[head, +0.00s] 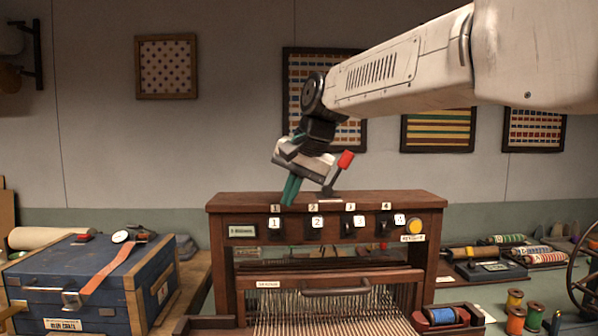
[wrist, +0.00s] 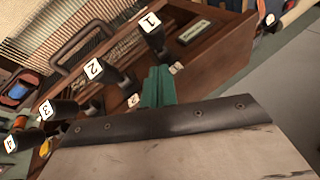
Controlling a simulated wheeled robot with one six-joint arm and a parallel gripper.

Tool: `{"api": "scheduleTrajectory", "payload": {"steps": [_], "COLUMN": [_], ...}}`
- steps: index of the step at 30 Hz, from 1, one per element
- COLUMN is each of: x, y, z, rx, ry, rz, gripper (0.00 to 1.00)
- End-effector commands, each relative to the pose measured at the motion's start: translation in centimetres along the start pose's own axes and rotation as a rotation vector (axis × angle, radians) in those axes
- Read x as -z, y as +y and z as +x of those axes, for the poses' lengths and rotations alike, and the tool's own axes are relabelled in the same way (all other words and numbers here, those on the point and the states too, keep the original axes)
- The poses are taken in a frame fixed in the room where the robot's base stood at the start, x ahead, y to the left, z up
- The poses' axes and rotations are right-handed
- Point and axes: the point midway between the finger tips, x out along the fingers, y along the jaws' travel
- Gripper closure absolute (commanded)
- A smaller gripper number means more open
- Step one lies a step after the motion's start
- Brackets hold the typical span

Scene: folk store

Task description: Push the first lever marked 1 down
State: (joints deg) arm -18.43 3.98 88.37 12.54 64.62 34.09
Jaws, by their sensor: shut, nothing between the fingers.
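The lever marked 1 (head: 274,223) is a dark handle with a white number tag on the front of the wooden loom (head: 325,201), at the left of a row. It also shows in the wrist view (wrist: 153,35), just beyond my fingertips, sticking out from the panel. My gripper (head: 288,201) has teal fingers, shut and empty. They point down at the loom's top edge, slightly right of the upper 1 plate. In the wrist view the fingers (wrist: 160,75) seem apart from lever 1; exact contact is unclear. Levers 2 (wrist: 95,70), 3 (wrist: 48,108) and 4 (wrist: 12,142) follow in the row.
A red-tipped stick (head: 345,159) rises beside my gripper; its mounting is unclear. A yellow round button (head: 414,227) sits at the panel's right. A blue case (head: 95,270) stands left.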

Motion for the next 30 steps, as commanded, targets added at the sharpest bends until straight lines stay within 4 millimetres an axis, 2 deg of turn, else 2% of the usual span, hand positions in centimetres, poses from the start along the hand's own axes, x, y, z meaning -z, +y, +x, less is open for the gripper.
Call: {"api": "scheduleTrajectory", "payload": {"steps": [1, 6, 21, 30], "x": [-0.7, -1.8, -2.1, -3.1], "y": [-0.1, 0.0, -0.1, -0.6], "z": [0.4, 1.5, 1.8, 2.1], "rx": [0.001, 0.001, 0.003, 0.023], "ry": [-0.001, 0.001, 0.005, 0.049], "rz": [-0.002, -0.002, -0.003, -0.032], "gripper": [1.0, 1.0, 1.0, 1.0]}}
